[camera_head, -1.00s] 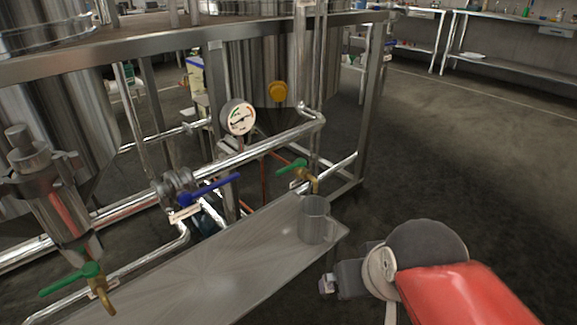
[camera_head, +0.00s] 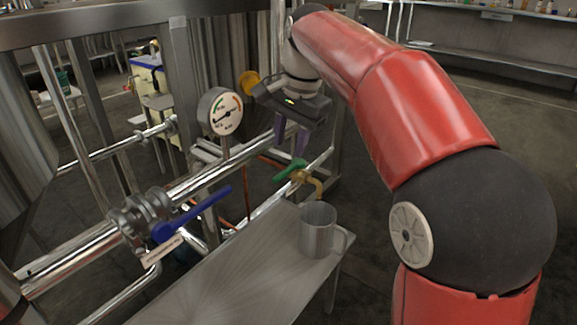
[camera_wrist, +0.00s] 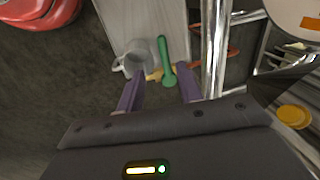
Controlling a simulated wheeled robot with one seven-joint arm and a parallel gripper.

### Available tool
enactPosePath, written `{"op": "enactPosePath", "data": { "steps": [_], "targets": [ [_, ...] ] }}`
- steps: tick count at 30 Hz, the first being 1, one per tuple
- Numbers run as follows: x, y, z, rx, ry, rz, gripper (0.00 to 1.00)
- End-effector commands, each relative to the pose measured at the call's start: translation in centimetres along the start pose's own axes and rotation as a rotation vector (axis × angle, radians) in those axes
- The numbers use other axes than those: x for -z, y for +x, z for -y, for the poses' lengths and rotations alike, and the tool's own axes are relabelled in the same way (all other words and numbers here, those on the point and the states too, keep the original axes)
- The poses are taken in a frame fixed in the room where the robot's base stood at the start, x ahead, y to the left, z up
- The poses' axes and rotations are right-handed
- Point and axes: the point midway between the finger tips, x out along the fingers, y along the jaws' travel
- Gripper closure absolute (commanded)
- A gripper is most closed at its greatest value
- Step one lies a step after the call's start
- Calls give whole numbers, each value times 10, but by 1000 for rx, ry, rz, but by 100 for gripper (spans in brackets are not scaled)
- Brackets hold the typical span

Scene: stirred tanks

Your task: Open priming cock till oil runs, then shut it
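The cock with a green lever handle (camera_head: 289,171) and a brass spout (camera_head: 317,185) sits on the pipework above the far end of a steel shelf. A grey metal mug (camera_head: 317,234) stands upright on the shelf below the spout. No oil shows at the spout. My gripper (camera_head: 290,148) is open, with purple fingers pointing down just above the green handle. In the wrist view, the green handle (camera_wrist: 165,58) lies between the finger lines, beyond the tips and apparently untouched. The mug (camera_wrist: 137,57) is beside it. The mug's inside is not clear.
A blue lever valve (camera_head: 200,212) with a tag and a pressure gauge (camera_head: 225,112) sit on the main pipe at left. A yellow knob (camera_head: 249,84) is close to my wrist. The steel shelf (camera_head: 225,278) is bare before the mug. Frame posts stand behind.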

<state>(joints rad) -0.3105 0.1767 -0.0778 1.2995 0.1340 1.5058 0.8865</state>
Motion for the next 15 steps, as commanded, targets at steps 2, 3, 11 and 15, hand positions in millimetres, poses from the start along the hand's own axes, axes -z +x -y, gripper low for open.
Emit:
{"op": "enactPosePath", "data": {
  "steps": [2, 3, 11, 15],
  "targets": [
    [0, 6, 5, -5, 11, 6, 64],
    [0, 8, 6, -6, 14, 8, 64],
    [0, 47, 5, -6, 15, 8, 64],
    [0, 67, 5, -5, 14, 7, 64]
  ]
}}
